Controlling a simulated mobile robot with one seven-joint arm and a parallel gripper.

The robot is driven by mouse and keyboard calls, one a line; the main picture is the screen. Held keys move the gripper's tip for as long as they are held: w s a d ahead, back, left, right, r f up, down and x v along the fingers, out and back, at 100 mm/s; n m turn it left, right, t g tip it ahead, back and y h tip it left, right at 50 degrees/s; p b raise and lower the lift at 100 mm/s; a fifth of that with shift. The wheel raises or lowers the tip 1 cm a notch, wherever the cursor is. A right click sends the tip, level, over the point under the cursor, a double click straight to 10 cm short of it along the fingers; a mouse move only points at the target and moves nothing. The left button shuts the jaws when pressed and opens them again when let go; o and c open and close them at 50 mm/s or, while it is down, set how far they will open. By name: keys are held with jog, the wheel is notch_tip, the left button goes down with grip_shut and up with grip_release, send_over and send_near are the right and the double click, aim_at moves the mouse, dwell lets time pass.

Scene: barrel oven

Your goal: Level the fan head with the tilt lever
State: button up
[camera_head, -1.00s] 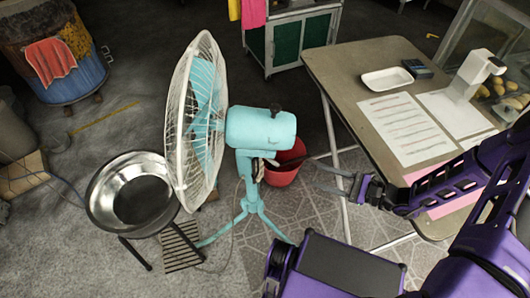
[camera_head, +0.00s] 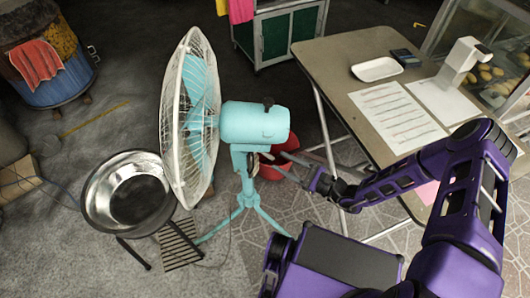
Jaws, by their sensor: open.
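The turquoise fan stands on tripod legs left of centre. Its round caged head (camera_head: 190,118) faces left, with the motor housing (camera_head: 255,122) behind it. The tilt lever (camera_head: 265,156) appears as a small part under the housing at the neck; its detail is too small to make out. My gripper (camera_head: 284,164) comes in from the right, just below and right of the housing, with its fingers apart and pointing left at the neck. Nothing shows between the fingers. I cannot tell whether a fingertip touches the lever.
A steel bowl on a stand (camera_head: 130,200) is left of the fan. A red bucket (camera_head: 277,171) sits behind my gripper. A table (camera_head: 335,62) with papers and a white tray (camera_head: 377,69) is at right. A green cabinet (camera_head: 272,40) stands behind.

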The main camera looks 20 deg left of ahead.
aim_at(269, 156)
jog(key=a, duration=0.4)
jog(key=w+a, duration=0.1)
jog(key=a, duration=0.2)
grip_shut()
dwell(1.3)
